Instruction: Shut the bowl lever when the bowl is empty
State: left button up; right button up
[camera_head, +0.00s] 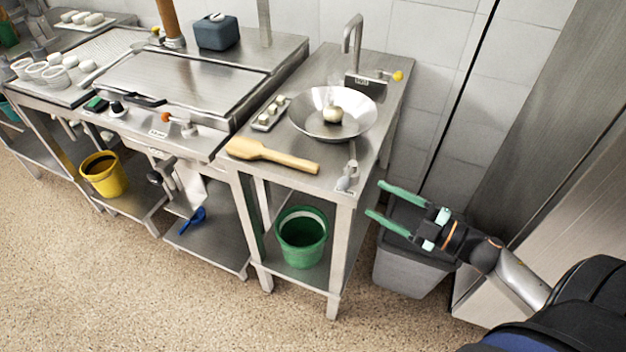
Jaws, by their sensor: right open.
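A wide, shallow metal bowl (305,122) stands on the steel side table. A pale round object (333,112) sits inside it, so the bowl is not empty. Behind the bowl is a tap (353,45), and to its right a small lever with a yellow knob (398,76). A small label is by the tap's base, too small to read. I cannot tell for certain which lever is the bowl's. My right gripper (376,199) is open and empty, right of the table and above the grey bin, apart from the bowl and lever. My left gripper is not in view.
A wooden paddle (270,154) and a small tray (271,113) lie beside the bowl. A small metal fitting (347,177) is at the table's front right corner. A green bucket (302,240) stands on the lower shelf. A grey bin (405,270) stands right of the table.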

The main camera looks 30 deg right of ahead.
aim_at(348, 176)
jog(key=p+x, duration=0.1)
jog(key=x, duration=1.1)
jog(key=shift+w+a+r, duration=0.15)
jog(key=shift+a, duration=0.15)
jog(key=shift+c, duration=0.3)
grip_shut()
dwell(0.7)
